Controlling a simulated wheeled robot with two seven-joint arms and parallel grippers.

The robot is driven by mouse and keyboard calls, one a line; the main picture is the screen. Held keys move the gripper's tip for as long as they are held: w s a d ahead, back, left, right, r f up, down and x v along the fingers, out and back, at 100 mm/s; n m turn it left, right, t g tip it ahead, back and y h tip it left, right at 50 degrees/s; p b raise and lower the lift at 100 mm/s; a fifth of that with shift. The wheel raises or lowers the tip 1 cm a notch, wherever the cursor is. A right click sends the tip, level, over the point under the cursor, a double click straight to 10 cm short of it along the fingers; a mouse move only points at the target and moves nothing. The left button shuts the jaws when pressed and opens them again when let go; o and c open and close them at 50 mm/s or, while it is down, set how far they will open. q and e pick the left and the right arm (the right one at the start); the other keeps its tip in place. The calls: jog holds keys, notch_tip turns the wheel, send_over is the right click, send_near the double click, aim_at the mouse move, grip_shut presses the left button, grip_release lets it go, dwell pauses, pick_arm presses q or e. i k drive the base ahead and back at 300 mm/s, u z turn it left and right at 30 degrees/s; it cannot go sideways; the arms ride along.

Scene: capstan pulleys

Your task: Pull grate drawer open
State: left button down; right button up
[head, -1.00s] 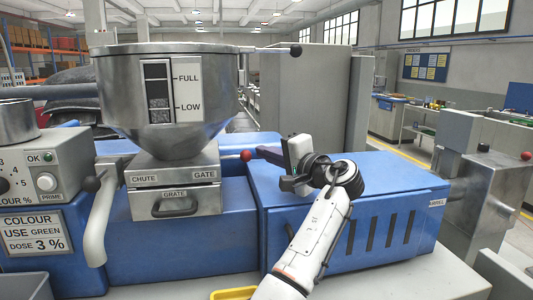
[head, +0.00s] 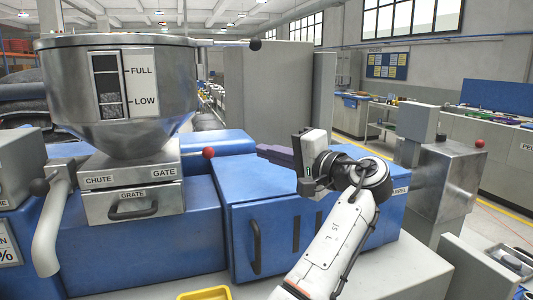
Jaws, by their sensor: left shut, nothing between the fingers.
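The grate drawer (head: 105,208) is a grey metal box front labelled GRATE, under the CHUTE and GATE block at the left. Its dark bar handle (head: 133,211) is on the front face, and nothing holds it. The drawer looks pushed in, though its depth is hard to judge. My left gripper (head: 264,150) is over the blue barrel cover, right of the drawer and well apart from it. Its dark purple fingers point left, shut and empty, partly hidden behind the white box on the wrist. My right gripper is not in view.
The steel hopper (head: 120,90) stands above the drawer. A red ball knob (head: 208,153) sticks out beside the gate, between drawer and gripper. A yellow tray (head: 205,294) is at the bottom edge.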

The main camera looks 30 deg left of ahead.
aim_at(118, 204)
jog(key=u, duration=0.1)
jog(key=k, duration=1.5)
jog(key=z, duration=0.1)
